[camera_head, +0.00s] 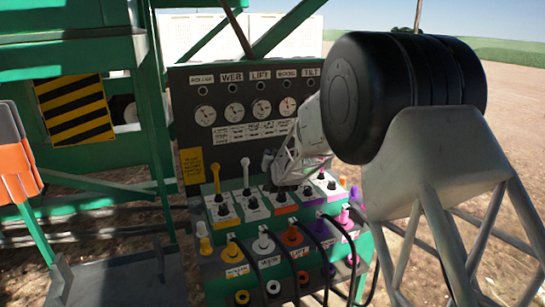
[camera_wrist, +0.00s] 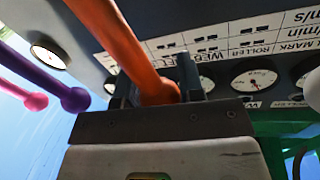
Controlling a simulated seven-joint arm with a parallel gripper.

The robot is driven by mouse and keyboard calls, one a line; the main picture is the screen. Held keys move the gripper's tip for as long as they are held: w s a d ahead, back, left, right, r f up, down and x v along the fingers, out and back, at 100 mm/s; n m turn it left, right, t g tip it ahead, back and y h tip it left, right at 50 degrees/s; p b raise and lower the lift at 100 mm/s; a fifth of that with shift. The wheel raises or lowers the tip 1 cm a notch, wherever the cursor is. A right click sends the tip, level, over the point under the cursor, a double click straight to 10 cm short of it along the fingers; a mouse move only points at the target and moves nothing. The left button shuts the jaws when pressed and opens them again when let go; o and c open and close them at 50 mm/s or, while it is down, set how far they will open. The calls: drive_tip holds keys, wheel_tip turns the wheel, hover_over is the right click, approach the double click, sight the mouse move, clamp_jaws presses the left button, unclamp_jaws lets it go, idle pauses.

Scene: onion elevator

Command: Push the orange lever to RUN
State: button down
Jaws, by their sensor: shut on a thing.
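The orange lever (camera_wrist: 135,50) runs between the two dark fingers of my gripper (camera_wrist: 158,85) in the wrist view. In the head view, my gripper (camera_head: 272,165) is at the middle of the control box, in front of the gauge panel. It hides the orange lever there. I cannot read a RUN mark in either view.
The gauge panel (camera_head: 232,140) rises close behind. Hoses hang in front. A large orange part (camera_head: 18,165) is far left.

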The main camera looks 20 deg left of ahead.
drive_tip(key=shift+w+a, duration=0.1)
drive_tip(key=shift+w, duration=0.05)
drive_tip(key=w+a+f+g+h, duration=0.2)
drive_tip(key=w+a+g, duration=0.1)
drive_tip(key=w+a, duration=0.1)
drive_tip(key=shift+f+n, duration=0.3)
idle(0.7)
drive_tip(key=shift+f, duration=0.1)
drive_tip(key=c, duration=0.8)
unclamp_jaws()
drive_tip(key=shift+o, duration=0.2)
drive_tip(key=shift+s+r, duration=0.1)
drive_tip(key=shift+r, duration=0.1)
